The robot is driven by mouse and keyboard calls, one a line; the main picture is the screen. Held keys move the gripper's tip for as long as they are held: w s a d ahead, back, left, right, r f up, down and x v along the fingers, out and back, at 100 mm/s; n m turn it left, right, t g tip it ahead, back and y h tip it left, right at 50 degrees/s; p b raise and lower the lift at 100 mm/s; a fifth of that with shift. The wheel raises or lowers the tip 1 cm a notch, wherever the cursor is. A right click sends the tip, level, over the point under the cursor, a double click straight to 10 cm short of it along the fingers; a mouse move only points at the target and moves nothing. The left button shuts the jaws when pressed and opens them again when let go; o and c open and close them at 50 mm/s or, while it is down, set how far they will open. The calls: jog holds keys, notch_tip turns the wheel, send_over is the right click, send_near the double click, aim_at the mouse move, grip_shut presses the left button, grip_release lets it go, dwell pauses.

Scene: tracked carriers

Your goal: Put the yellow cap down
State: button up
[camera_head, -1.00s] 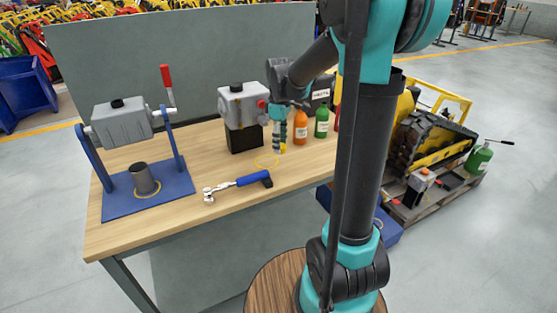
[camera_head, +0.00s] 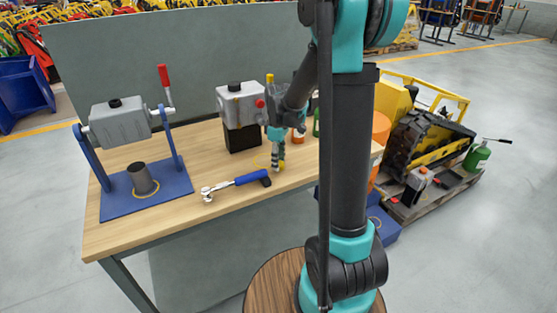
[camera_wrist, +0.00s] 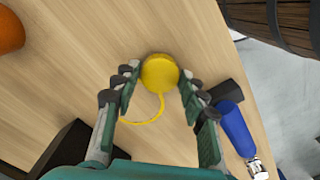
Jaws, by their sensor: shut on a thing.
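The yellow cap (camera_wrist: 160,72) is round, with a thin yellow strap trailing from it over the table top in the wrist view. My gripper (camera_wrist: 157,82) has its fingers on either side of the cap and is shut on it. In the head view my gripper (camera_head: 277,167) points down at the table near its front edge, beside the blue-handled wrench. The cap is small and mostly covered by the fingers there. I cannot tell whether its underside touches the table.
The blue-handled wrench (camera_head: 240,182) lies close by on the wooden table (camera_head: 150,232); its handle (camera_wrist: 235,125) is right of my fingers in the wrist view. A grey tank on a black block (camera_head: 243,138) stands behind. An orange bottle (camera_wrist: 10,32) is at upper left.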

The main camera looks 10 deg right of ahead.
jog(key=o, duration=1.1)
jog(key=shift+f, duration=0.1)
notch_tip(320, 180, up, 12)
jog(key=s+d+f+m+t, duration=0.1)
jog(key=s+f+m, duration=0.3)
jog(key=s, duration=0.2)
jog(key=s+d+f+m+t, duration=0.1)
jog(key=s+d+f+m, duration=0.1)
jog(key=s+f+m, duration=0.2)
jog(key=s+d+f+m+t, duration=0.2)
jog(key=s+f+m, duration=0.2)
jog(key=s, duration=0.6)
jog(key=shift+s+f, duration=0.15)
jog(key=shift+f, duration=0.4)
